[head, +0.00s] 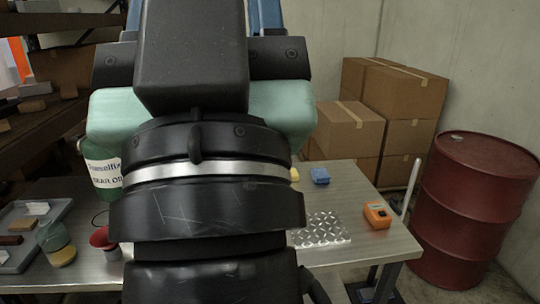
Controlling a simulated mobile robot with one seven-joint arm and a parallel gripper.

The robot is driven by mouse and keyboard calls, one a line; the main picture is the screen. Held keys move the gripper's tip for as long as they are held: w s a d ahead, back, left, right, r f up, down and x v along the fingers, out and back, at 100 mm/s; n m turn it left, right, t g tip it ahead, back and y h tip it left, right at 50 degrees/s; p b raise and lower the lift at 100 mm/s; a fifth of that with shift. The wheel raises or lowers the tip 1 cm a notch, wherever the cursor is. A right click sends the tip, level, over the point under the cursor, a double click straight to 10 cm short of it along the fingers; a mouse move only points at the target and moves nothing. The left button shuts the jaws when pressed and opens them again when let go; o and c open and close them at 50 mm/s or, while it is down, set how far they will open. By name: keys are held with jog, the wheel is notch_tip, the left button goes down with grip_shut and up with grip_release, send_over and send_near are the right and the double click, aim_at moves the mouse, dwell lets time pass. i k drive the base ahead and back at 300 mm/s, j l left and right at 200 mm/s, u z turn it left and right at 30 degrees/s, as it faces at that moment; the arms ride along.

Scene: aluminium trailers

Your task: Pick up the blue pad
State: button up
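A small blue block, likely the blue pad (320,176), lies on the metal table (345,179) near its back edge, just right of my arm. Its top looks slightly uneven. My arm fills the middle of the head view and hides much of the table. The gripper's fingers do not show, so I cannot see where they are relative to the blue pad.
A yellow piece (294,174) sits left of the blue pad. A patterned metal plate (321,230) and an orange device (377,215) lie nearer. A green bottle (103,170) and grey tray (20,258) are left. Cardboard boxes (352,128) and a red drum (470,210) stand beyond.

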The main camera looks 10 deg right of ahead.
aim_at(320, 176)
jog(key=i+l+z, duration=0.3)
jog(key=i, duration=1)
jog(key=i+j+z, duration=0.1)
jog(key=i+z, duration=0.2)
jog(key=i, duration=1)
